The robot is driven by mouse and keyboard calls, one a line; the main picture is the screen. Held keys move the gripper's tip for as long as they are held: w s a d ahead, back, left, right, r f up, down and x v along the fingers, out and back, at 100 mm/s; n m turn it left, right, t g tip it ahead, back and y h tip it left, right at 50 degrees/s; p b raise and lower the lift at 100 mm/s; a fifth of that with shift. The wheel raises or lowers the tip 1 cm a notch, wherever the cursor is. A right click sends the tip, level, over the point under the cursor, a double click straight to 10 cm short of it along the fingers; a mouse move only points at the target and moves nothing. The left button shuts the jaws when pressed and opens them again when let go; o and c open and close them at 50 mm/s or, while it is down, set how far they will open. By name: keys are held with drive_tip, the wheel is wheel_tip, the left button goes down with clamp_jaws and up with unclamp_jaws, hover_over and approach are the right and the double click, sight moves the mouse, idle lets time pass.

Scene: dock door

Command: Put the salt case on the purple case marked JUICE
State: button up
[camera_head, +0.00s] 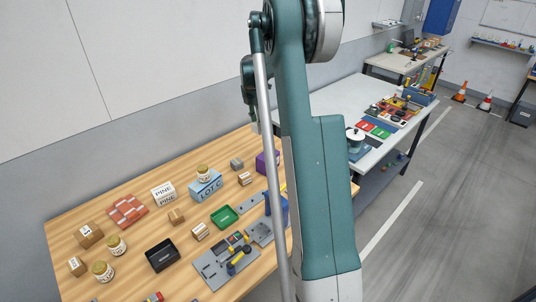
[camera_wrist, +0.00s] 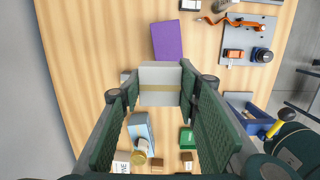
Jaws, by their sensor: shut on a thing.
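My gripper (camera_wrist: 160,92) is shut on a pale grey-white case (camera_wrist: 160,72) with a tan band, held between its two dark green fingers. No lettering on the held case is readable, so I cannot confirm it is the salt case. The purple case (camera_wrist: 167,40) lies on the wooden table just beyond the held case in the wrist view; the held case covers its near end. In the head view the purple case (camera_head: 261,163) is partly hidden by my arm. No marking on it can be read. My gripper and the held case are not clearly seen in the head view.
The wooden table (camera_head: 75,235) also holds a blue LOT C case (camera_head: 206,187) with a jar (camera_head: 203,172) on it, white PINE cases (camera_head: 164,194), a green tray (camera_head: 224,217), a black tray (camera_head: 162,256) and grey tool boards (camera_head: 212,270). A wall runs behind.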

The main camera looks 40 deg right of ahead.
hover_over(269, 153)
drive_tip(key=f, duration=0.5)
drive_tip(key=shift+a, duration=0.4)
drive_tip(key=shift+f+p, duration=0.4)
drive_tip(key=shift+f, duration=2.75)
drive_tip(key=shift+f, duration=1.9)
drive_tip(key=shift+f, duration=0.2)
drive_tip(key=o, duration=0.9)
drive_tip(key=shift+r, duration=0.1)
